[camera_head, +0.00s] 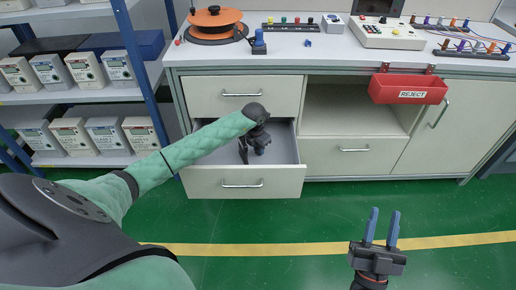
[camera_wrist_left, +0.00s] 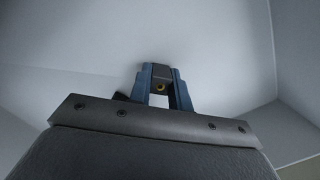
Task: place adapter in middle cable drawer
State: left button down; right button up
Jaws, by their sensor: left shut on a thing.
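The pulled-out drawer (camera_head: 286,151) in the left cabinet sits below a shut top drawer and is empty where I see its floor. My left gripper (camera_head: 245,152) is down inside this drawer, left of its middle. In the left wrist view its blue fingers (camera_wrist_left: 160,70) are shut on the adapter (camera_wrist_left: 158,77), a small dark block with a brass-coloured ring. Pale drawer surfaces lie beyond it; I cannot tell if it touches the floor. In the head view the hand hides the adapter. My right gripper (camera_head: 383,216) is open and empty above the green floor.
The drawer front (camera_head: 242,183) stands out from the cabinet. A red reject bin (camera_head: 407,90) hangs at the right. The bench top (camera_head: 300,58) carries a cable reel (camera_head: 215,20) and instruments. Blue shelving (camera_head: 145,70) with boxed meters stands at the left.

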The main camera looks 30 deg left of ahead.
aim_at(257, 148)
pick_arm(q)
jog(key=shift+f, duration=0.15)
pick_arm(e)
jog(key=shift+s+r, duration=0.25)
jog(key=shift+r, duration=0.15)
pick_arm(q)
jog(key=c, duration=1.5)
grip_release()
jog(key=shift+o, duration=1)
pick_arm(e)
jog(key=shift+w+r+t, duration=0.1)
jog(key=shift+r+t, duration=0.1)
jog(key=shift+t, duration=0.1)
pick_arm(q)
jog(key=r, duration=0.5)
jog(key=s+r+p, duration=0.1)
jog(key=r, duration=0.1)
jog(key=shift+r, duration=0.35)
pick_arm(e)
notch_tip(257, 148, down, 10)
jog(key=w+a+g+h, duration=0.1)
jog(key=w+g, duration=0.1)
jog(key=g, duration=0.2)
jog(key=shift+w+f, duration=0.15)
jog(key=shift+w, duration=0.2)
pick_arm(q)
jog(key=shift+a, duration=0.1)
jog(key=shift+w, duration=0.15)
